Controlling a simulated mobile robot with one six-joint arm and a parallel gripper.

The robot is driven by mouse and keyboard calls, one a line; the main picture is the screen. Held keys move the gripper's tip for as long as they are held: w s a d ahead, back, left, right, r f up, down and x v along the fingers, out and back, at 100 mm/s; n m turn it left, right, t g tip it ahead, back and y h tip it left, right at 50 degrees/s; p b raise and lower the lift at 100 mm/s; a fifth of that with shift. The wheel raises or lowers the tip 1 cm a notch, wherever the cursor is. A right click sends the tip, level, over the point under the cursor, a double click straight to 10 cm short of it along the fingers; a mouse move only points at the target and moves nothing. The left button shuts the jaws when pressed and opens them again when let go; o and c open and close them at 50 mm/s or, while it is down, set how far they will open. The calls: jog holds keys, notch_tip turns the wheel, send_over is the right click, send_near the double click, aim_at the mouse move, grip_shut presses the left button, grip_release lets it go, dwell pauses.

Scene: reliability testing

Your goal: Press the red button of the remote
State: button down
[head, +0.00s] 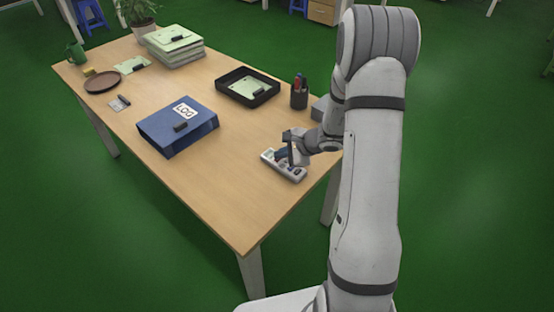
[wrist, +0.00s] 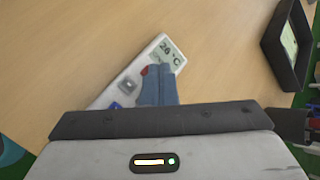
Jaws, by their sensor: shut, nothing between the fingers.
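The remote (head: 284,166) is a light grey, slim device lying on the table near its right edge. In the wrist view the remote (wrist: 162,49) lies tilted, with a screen reading "26 °C" at its upper end. The red button (wrist: 145,71) shows just left of my fingertips, partly covered by them. A grey button and a blue button lie further down the remote. My gripper (wrist: 160,70) is shut and empty, its blue-grey fingers over the remote beside the red button. In the head view my gripper (head: 281,156) is over the remote; whether it touches is unclear.
A blue binder (head: 178,130) lies left of the remote. A black tray (head: 247,98) with papers and a dark pen cup (head: 299,97) stand behind it. A paper stack (head: 174,45) and a brown plate (head: 102,82) are farther back. The table front is clear.

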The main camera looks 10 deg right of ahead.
aim_at(281, 160)
dwell(0.3)
jog(key=shift+r+p, duration=0.3)
jog(key=shift+r, duration=0.4)
jog(key=shift+r, duration=0.1)
jog(key=shift+r+p, duration=1.45)
jog(key=shift+r, duration=1)
